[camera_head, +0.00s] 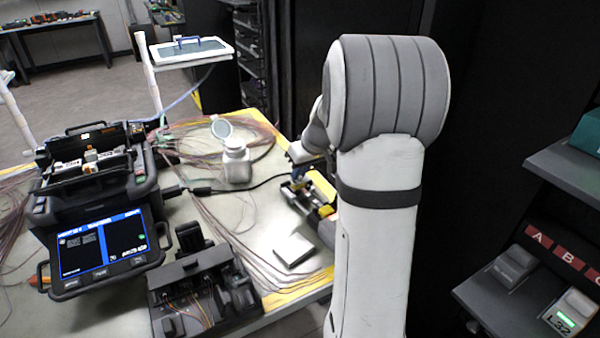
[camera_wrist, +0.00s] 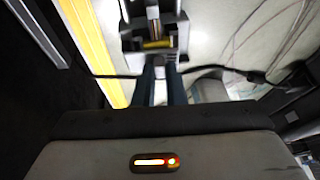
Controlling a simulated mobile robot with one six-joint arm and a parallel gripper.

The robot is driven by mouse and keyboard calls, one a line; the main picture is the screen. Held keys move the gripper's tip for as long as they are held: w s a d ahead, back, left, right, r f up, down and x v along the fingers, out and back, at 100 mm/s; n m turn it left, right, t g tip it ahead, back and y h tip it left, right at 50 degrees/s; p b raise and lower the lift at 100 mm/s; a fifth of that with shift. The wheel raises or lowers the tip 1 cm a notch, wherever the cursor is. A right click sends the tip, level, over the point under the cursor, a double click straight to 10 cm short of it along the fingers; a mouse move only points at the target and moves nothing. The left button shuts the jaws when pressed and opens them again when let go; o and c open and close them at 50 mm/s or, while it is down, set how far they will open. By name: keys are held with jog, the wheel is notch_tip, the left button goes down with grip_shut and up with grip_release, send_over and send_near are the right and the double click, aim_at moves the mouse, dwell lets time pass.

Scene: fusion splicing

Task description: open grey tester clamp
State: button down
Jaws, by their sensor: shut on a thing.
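The tester (camera_wrist: 155,35) is a dark grey device with a yellow part, at the top middle of the wrist view. In the head view, a yellow and dark device (camera_head: 323,188) at the right edge of the table is partly hidden by my arm. My gripper (camera_wrist: 160,78) points at the tester, with two dark fingers close together. They are shut on a small light grey piece (camera_wrist: 160,92), which looks like part of the grey tester clamp. Its hinge and whether it is raised cannot be made out.
A splicer with a lit blue screen (camera_head: 100,250) stands on the left of the table. A dark open case (camera_head: 205,290), a white bottle (camera_head: 237,160), a small grey box (camera_head: 294,249) and loose fibres surround the tester. A black cable (camera_wrist: 105,76) crosses behind my fingers.

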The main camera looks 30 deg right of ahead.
jog(key=d+y, duration=0.1)
jog(key=y, duration=0.2)
jog(key=shift+w+d+r+m+y, duration=0.15)
jog(key=shift+d+r+m+y, duration=0.15)
jog(key=shift+d+r+m, duration=0.1)
jog(key=shift+d+r+m+y, duration=0.1)
jog(key=shift+d+m+y, duration=0.3)
jog(key=shift+y, duration=0.9)
jog(key=shift+d, duration=0.1)
jog(key=c, duration=1.5)
grip_release()
